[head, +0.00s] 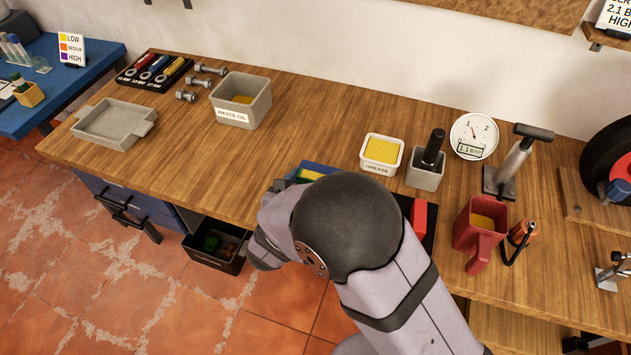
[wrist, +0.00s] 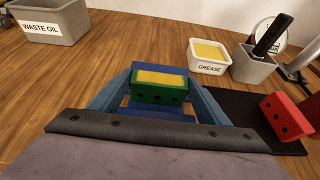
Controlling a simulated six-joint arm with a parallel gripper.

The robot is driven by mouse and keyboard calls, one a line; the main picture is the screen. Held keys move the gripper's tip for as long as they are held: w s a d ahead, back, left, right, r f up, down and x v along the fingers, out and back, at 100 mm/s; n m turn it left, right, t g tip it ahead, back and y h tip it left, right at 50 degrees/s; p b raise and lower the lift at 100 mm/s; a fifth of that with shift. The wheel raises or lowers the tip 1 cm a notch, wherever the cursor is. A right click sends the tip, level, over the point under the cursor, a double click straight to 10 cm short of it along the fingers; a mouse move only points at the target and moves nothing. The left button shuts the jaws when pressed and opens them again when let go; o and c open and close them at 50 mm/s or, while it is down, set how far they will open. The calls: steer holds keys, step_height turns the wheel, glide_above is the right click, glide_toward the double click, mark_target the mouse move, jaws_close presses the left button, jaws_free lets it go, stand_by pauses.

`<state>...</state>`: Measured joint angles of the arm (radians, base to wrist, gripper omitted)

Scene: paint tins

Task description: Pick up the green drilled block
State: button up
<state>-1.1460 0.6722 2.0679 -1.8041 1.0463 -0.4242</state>
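The green drilled block (wrist: 158,95) has a row of dark holes in its near side and a yellow area on top. In the wrist view it sits between the two blue-grey fingers of my gripper (wrist: 161,80), one at each end. The fingers appear close to its ends, but I cannot tell whether they touch it. Dark blue surfaces (wrist: 165,113) show below and behind the block; I cannot tell what they belong to. In the head view my arm covers most of this spot, and only a little blue and yellow shows past it.
A red drilled block (wrist: 286,116) lies on a black mat (wrist: 250,108) to the right. A grease tub (wrist: 208,66) and a grey holder (wrist: 252,68) with a black handle stand behind. The waste oil bin (head: 240,103) is at the back left. Bare wood lies left of my gripper.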

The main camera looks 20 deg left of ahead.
steer(key=c, duration=0.3)
steer(key=shift+c, duration=0.2)
steer(key=shift+r, duration=0.1)
